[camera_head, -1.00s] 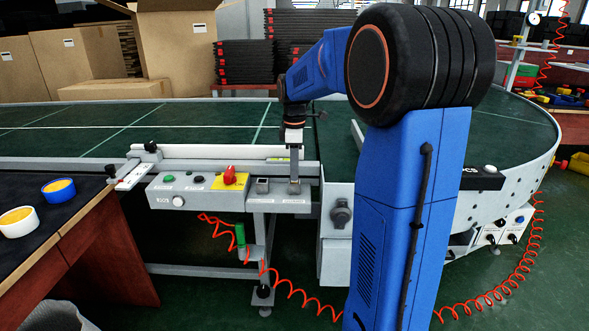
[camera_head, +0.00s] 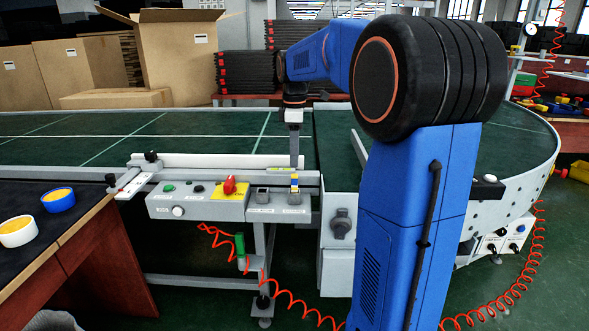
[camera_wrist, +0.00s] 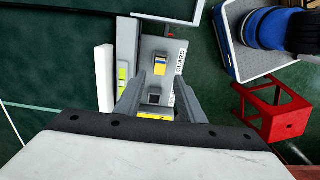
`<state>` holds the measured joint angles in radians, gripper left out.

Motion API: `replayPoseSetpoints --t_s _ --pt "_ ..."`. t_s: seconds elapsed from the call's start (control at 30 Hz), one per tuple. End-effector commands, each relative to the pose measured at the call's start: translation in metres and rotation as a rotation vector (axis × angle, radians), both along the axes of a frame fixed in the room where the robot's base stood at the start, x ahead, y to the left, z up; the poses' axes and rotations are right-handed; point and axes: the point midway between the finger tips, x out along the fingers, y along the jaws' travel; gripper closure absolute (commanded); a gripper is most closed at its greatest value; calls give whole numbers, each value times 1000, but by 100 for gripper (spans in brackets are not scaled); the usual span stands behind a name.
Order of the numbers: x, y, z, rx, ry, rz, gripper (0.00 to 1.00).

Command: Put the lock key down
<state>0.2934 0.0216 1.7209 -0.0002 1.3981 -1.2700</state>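The lock key (camera_head: 294,184), a small yellow and blue piece, stands in the right-hand socket of the control panel. It also shows in the wrist view (camera_wrist: 160,64), on the grey panel beside the word GUARD. My gripper (camera_head: 294,164) is just above the key and apart from it. In the wrist view my gripper's two fingers (camera_wrist: 161,88) are spread, with nothing held between them. The left socket (camera_head: 262,193) looks empty; a dark square opening (camera_wrist: 154,98) shows in the wrist view.
The control panel (camera_head: 200,206) carries a red switch (camera_head: 229,186) and several buttons. The green conveyor (camera_head: 190,135) runs behind it. A red stool (camera_wrist: 272,112) shows in the wrist view.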

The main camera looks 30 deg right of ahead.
Motion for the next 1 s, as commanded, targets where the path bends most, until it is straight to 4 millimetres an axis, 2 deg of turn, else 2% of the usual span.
replayPoseSetpoints --t_s 0.1,0.2,0.47,0.57,0.67,1.0 --pt "0 0 18 -1 -1 0 64" --pt "0 0 27 -1 -1 0 64" --pt "-1 1 35 -1 -1 -2 64" --pt "-7 6 35 -3 -9 -20 64" --pt "-23 20 35 -8 -31 -67 64" --pt "-113 81 15 -2 -150 -343 64"
